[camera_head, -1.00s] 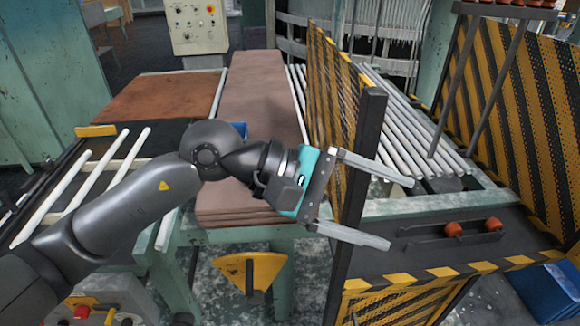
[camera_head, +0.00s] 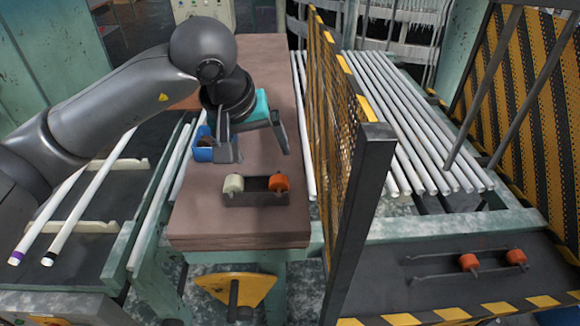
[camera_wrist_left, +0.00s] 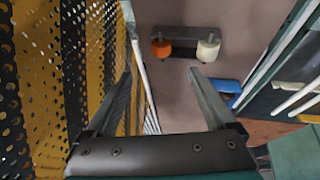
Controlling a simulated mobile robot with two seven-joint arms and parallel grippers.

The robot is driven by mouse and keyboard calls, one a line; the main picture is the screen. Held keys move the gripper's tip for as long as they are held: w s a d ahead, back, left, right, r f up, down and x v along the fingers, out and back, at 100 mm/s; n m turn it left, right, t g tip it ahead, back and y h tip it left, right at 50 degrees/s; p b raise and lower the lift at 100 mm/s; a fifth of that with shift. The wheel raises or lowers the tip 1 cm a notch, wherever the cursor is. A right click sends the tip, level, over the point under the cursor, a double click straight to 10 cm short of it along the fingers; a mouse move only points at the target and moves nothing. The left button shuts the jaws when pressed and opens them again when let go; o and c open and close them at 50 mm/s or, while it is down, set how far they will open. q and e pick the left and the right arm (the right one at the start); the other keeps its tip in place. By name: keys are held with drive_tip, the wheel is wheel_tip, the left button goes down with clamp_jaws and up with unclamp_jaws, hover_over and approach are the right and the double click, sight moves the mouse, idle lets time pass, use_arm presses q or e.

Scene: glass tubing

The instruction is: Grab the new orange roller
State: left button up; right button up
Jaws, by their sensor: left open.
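An orange roller (camera_head: 278,183) sits at the right end of a small dark holder (camera_head: 256,199) on the brown stacked boards. A cream roller (camera_head: 233,184) sits at its left end. In the left wrist view the orange roller (camera_wrist_left: 161,49) is left of the cream roller (camera_wrist_left: 208,48), beyond my fingertips. My left gripper (camera_head: 258,156) is open and empty, above the boards and behind the holder, apart from both rollers. Its two fingers also show in the left wrist view (camera_wrist_left: 160,74). Two more orange rollers (camera_head: 469,262) (camera_head: 516,257) sit on the right bench. My right gripper is not in view.
A blue bin (camera_head: 203,152) stands on the boards left of my gripper, partly hidden by it. A perforated yellow-black guard (camera_head: 333,130) with a dark post (camera_head: 357,200) rises right of the boards. White tubes (camera_head: 410,120) lie beyond it. The front boards are clear.

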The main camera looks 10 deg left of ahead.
use_arm(q)
drive_tip(key=p, duration=0.1)
approach(277, 181)
drive_tip(key=f, duration=0.2)
drive_tip(key=shift+w+f, duration=1)
drive_tip(key=shift+f, duration=0.1)
drive_tip(key=shift+w+f, duration=0.15)
drive_tip(key=shift+f, duration=0.25)
drive_tip(key=shift+w+d+f+p, duration=0.1)
drive_tip(key=shift+f+p, duration=0.25)
drive_tip(key=x, duration=0.3)
drive_tip(key=shift+d+f+p, duration=0.2)
drive_tip(key=shift+p, duration=0.2)
drive_tip(key=shift+w+f, duration=0.25)
drive_tip(key=shift+f, duration=0.2)
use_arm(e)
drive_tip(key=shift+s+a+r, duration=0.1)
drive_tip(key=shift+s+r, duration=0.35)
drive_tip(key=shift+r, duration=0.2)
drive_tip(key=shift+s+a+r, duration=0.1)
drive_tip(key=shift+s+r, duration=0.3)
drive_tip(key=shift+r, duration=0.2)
use_arm(q)
drive_tip(key=shift+c, duration=0.3)
